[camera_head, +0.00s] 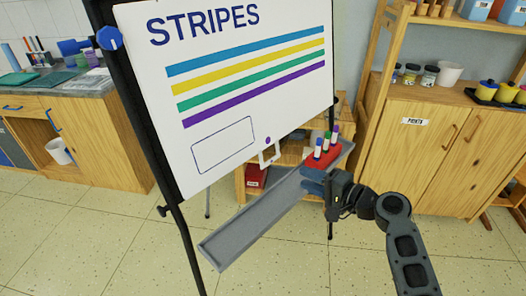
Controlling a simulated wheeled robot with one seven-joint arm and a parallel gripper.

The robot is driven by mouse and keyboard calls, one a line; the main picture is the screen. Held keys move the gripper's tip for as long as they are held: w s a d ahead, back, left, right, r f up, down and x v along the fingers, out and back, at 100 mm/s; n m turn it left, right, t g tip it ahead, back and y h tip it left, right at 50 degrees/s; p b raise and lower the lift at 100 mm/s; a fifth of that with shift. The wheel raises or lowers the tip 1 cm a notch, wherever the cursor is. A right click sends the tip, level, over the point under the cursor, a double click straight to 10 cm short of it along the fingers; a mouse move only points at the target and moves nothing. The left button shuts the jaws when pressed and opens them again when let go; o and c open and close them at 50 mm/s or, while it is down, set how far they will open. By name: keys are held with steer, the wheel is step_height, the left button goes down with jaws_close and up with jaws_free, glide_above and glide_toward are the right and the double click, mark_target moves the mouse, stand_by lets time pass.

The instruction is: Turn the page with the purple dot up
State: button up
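The white page (230,75) hangs on the black-framed easel and fills the upper middle of the view. It reads "STRIPES" above blue, yellow, green and purple stripes, with an empty outlined box at lower left. The purple dot (267,140) is at the page's lower edge, right of centre. A white looped tab (270,155) hangs just below the dot. My gripper (312,182) is right of and below the tab, apart from it, in front of the tray's right part. Its fingers are small and partly hidden, so their opening is unclear.
The grey easel tray (245,228) slopes across below the page. A red holder (323,158) with several markers stands at its right part, close above my gripper. Wooden cabinets stand left (120,130) and right (425,150). The foreground floor is clear.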

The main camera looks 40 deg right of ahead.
mark_target(271, 160)
steer(key=b+x, duration=0.1)
steer(key=x, duration=0.3)
steer(key=b+x, duration=0.1)
steer(key=x, duration=0.4)
steer(key=b+x, duration=0.1)
steer(key=x, duration=0.4)
steer(key=shift+w+d+r, duration=0.15)
steer(key=shift+w+r, duration=0.05)
steer(key=shift+r, duration=0.05)
steer(key=c, duration=0.6)
steer(key=r+p+v, duration=0.1)
steer(key=p+v, duration=0.2)
steer(key=v, duration=0.6)
